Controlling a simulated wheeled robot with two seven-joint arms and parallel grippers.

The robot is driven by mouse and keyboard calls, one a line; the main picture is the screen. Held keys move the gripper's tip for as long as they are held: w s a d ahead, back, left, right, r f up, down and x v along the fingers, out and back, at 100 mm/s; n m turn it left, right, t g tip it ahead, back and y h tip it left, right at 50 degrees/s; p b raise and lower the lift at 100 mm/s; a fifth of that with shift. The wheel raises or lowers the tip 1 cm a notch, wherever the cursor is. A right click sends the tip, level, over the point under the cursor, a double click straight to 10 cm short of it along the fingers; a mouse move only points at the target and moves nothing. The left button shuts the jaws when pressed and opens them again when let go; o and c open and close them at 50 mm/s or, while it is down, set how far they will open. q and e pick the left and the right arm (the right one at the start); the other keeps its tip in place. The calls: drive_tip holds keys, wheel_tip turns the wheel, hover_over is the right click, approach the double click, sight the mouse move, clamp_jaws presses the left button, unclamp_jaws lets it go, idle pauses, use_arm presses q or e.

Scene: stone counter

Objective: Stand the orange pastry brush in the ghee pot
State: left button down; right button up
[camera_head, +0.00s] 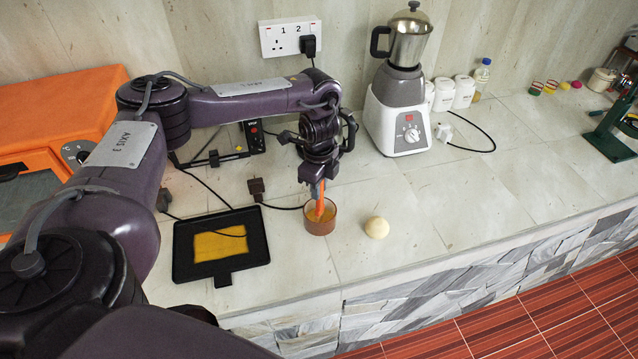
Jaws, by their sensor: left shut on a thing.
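The ghee pot (320,228) is a small brown cup with yellowish contents, on the counter near the middle of the view. The orange pastry brush (320,200) is upright, its lower end inside the pot's rim. My left gripper (318,184) is directly above the pot, pointing down, and is shut on the brush's upper part. The brush tip is hidden by the pot wall, so I cannot tell whether it touches the bottom. My right gripper is not in view.
A black tray with a yellow sheet (219,245) lies left of the pot, and a pale dough ball (377,228) lies right. A mixer grinder (397,110) stands behind. An orange oven (50,125) is at left.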

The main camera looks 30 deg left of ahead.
use_arm(q)
drive_tip(key=shift+f, duration=0.15)
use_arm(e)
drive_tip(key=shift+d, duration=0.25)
use_arm(q)
drive_tip(key=shift+f, duration=0.3)
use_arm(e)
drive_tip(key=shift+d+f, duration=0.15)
use_arm(q)
drive_tip(key=c, duration=0.8)
unclamp_jaws()
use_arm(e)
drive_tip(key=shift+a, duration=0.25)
use_arm(q)
wheel_tip(320, 180, up, 7)
drive_tip(key=p, duration=0.6)
drive_tip(key=shift+f, duration=0.15)
drive_tip(key=shift+r, duration=1.15)
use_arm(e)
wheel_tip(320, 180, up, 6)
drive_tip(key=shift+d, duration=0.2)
use_arm(q)
drive_tip(key=shift+r, duration=0.1)
